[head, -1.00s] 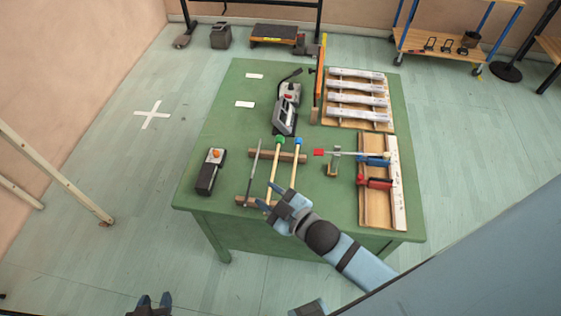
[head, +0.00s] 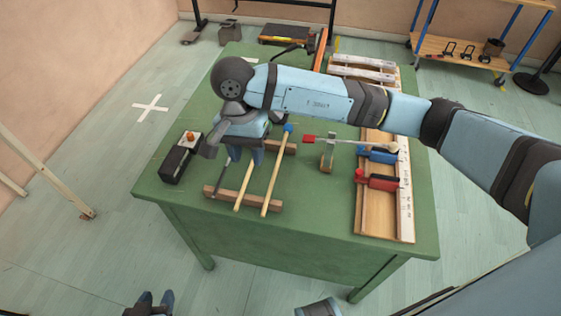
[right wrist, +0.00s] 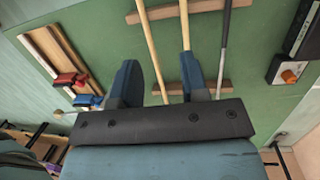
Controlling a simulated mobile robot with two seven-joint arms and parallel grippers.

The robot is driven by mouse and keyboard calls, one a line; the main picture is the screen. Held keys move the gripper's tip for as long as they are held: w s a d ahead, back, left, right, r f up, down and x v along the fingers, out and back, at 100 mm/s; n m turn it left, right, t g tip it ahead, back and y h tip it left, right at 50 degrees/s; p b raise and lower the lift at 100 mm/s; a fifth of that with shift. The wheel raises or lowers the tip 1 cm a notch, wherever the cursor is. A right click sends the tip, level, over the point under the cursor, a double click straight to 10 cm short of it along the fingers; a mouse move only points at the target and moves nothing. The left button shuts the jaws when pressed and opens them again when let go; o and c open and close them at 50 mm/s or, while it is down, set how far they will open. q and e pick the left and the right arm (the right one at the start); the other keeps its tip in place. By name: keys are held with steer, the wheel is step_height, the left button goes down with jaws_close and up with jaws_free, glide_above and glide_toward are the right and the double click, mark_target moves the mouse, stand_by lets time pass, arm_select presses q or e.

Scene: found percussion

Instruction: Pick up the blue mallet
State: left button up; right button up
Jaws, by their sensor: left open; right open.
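The blue mallet (head: 276,172) has a blue head and a pale wooden handle. It lies across two wooden bars of a rack. A second pale-handled mallet (head: 245,186) lies left of it, its head hidden behind my right gripper. My right gripper (head: 257,160) is open and empty, fingers down over the rack. In the right wrist view, the blue mallet's handle (right wrist: 150,45) runs between the two fingers (right wrist: 158,60). The other handle (right wrist: 184,22) meets the right finger's tip. I cannot tell the height gap. My left gripper (head: 155,302) is open and empty at the bottom edge, away from the table.
A dark rod (head: 220,178) lies left of the mallets on the rack's front bar (head: 213,191). A black box with an orange knob (head: 180,158) stands further left.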

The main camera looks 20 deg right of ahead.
steer(key=w+d+t+h, duration=0.1)
steer(key=w+d+h, duration=0.1)
steer(key=d, duration=0.1)
glide_above(273, 176)
steer(key=a, duration=0.2)
steer(key=w+a+x, duration=0.1)
steer(key=x, duration=0.5)
steer(key=shift+w+d+b+x, duration=0.1)
steer(key=shift+d+x, duration=0.05)
steer(key=shift+x, duration=1)
steer(key=shift+w+d+b+x, duration=0.1)
steer(key=shift+b+x, duration=0.05)
steer(key=shift+x, duration=1)
steer(key=shift+w+d+b+x, duration=0.1)
steer(key=shift+d+x, duration=0.05)
steer(key=shift+x, duration=1.05)
steer(key=shift+a, duration=0.1)
jaws_close()
